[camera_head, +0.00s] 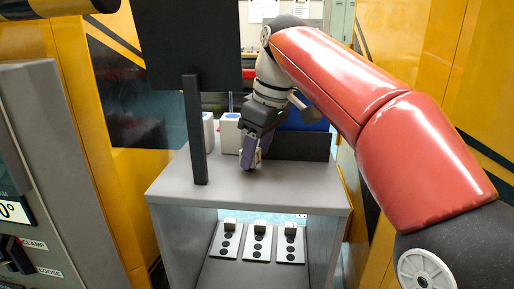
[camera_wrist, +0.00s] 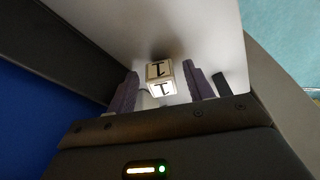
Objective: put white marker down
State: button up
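The white marker (camera_wrist: 160,77) is a small white block with a black letter on its faces. In the wrist view it sits between the two purple fingers of my gripper (camera_wrist: 161,70), with a narrow gap on either side. A dark shadow lies on the pale surface just beyond it. In the head view my gripper (camera_head: 250,153) points down at the top of the grey stand (camera_head: 290,186), near its back. The block is mostly hidden there by the fingers.
A black post (camera_head: 195,130) carrying a dark panel (camera_head: 187,45) rises left of my gripper. White containers with blue tops (camera_head: 230,133) stand behind. Three plates with black dots (camera_head: 258,243) lie on the lower shelf. The front of the stand's top is clear.

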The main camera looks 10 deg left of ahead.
jog(key=p+v, duration=0.1)
jog(key=v, duration=0.6)
jog(key=shift+r, duration=0.1)
jog(key=shift+c, duration=1.1)
jog(key=f+y+b, duration=0.1)
jog(key=a+f+b, duration=0.1)
jog(key=b, duration=0.1)
jog(key=shift+w+a+t+y, duration=0.15)
jog(key=shift+t+y, duration=0.15)
jog(key=shift+y, duration=0.1)
jog(key=b+x, duration=0.1)
jog(key=x, duration=0.1)
jog(key=b+x, duration=0.1)
jog(key=x, duration=0.1)
jog(key=b+x, duration=0.1)
jog(key=x, duration=0.2)
jog(key=shift+d+f, duration=0.15)
jog(key=shift+d, duration=0.25)
jog(key=shift+c, duration=0.3)
